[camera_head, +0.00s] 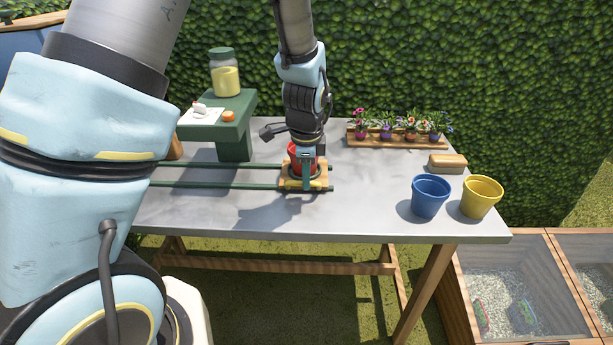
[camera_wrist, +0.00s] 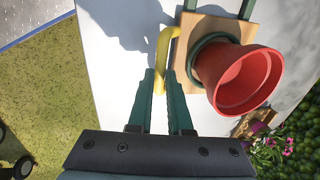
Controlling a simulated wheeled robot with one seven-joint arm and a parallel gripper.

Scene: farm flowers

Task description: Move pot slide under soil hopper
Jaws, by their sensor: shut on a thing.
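The pot slide (camera_head: 288,185) is a wooden plate near the right end of two green rails (camera_head: 215,184) on the grey table. A red pot (camera_head: 295,163) stands upright on it, partly behind my gripper. The pot (camera_wrist: 243,82) and slide (camera_wrist: 188,64) also show in the wrist view. My gripper (camera_head: 306,178) is shut on the slide's yellow handle (camera_wrist: 162,45), which lies between the green fingers (camera_wrist: 158,82). I cannot identify the soil hopper for sure; the rails run left past a green stand (camera_head: 238,130) and behind my arm.
The green stand carries a jar (camera_head: 224,75) with yellow contents. A blue pot (camera_head: 430,197) and yellow pot (camera_head: 481,197) stand at the table's right. A flower tray (camera_head: 380,139) and a tan block (camera_head: 447,163) sit behind. The rails' visible middle is clear.

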